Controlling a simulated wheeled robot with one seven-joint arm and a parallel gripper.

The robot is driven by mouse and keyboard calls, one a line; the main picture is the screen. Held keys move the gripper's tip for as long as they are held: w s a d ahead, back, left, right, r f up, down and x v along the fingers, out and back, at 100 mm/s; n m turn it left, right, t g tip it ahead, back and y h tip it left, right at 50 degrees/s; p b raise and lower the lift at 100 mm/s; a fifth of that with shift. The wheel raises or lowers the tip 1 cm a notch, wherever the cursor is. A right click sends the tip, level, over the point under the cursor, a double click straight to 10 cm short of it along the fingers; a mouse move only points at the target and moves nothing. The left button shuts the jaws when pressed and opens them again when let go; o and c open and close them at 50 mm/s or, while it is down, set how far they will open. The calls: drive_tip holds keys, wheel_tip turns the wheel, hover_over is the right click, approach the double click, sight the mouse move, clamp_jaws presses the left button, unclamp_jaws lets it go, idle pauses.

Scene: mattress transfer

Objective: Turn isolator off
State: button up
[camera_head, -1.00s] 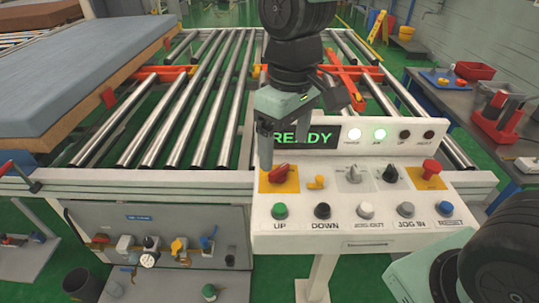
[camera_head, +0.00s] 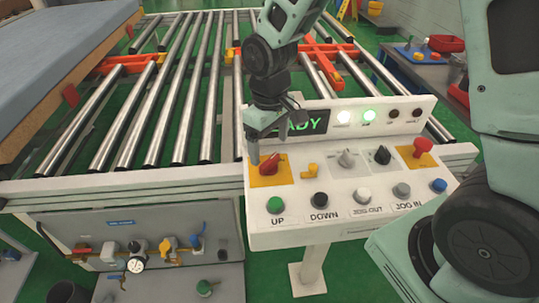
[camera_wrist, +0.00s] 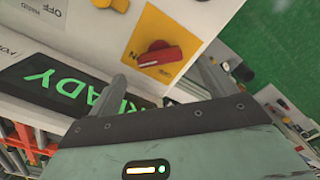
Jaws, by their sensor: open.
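The isolator is a red rotary knob (camera_head: 270,164) on a yellow plate (camera_head: 285,178) at the left end of the white control panel. In the wrist view the red knob (camera_wrist: 160,56) shows with a pale pointer line, just beyond my fingertips. My gripper (camera_head: 275,142) is over the panel's left end, pointing down, with one finger beside the knob. In the wrist view my open gripper (camera_wrist: 165,74) has its two fingers well apart and nothing between them. Whether a finger touches the knob I cannot tell.
The panel (camera_head: 330,222) carries a yellow switch (camera_head: 309,170), grey and black selectors, several push buttons, a red stop button (camera_head: 422,147) and a lit READY display (camera_head: 310,122). The roller conveyor (camera_head: 160,110) lies behind. A mattress (camera_head: 45,50) is at the left.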

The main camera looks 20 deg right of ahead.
sight(270, 160)
wheel_tip(270, 160, down, 5)
idle(0.3)
drive_tip(key=c, duration=1)
